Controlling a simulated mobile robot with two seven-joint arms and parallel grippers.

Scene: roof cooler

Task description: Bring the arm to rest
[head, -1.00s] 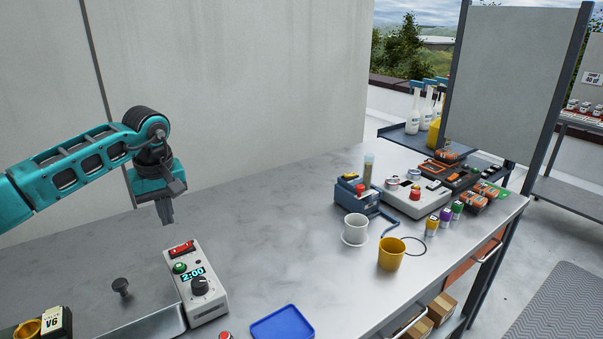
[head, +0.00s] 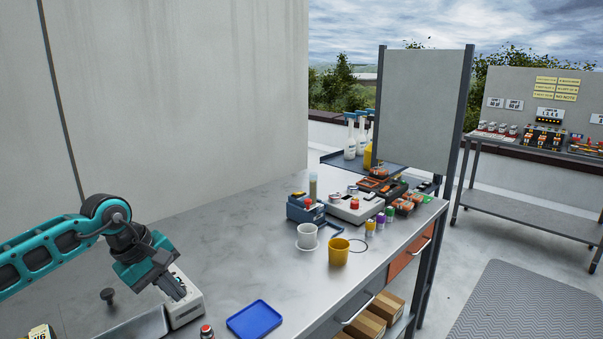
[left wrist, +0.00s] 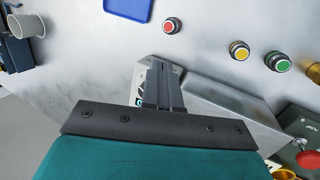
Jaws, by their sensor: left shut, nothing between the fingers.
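My left arm comes in from the left of the head view. Its gripper (head: 178,291) is shut and empty, tilted down to the right, and it covers much of the white control box (head: 187,308). The left wrist view shows the closed fingers (left wrist: 163,88) over the box, of which only a small part shows. I cannot tell whether the fingers touch it. My right gripper is in neither view.
A blue tray (head: 255,319), a yellow cup (head: 339,252) and a white cup (head: 307,236) stand on the metal bench. Red, yellow and green buttons show in the left wrist view (left wrist: 239,50). The bench's middle is clear.

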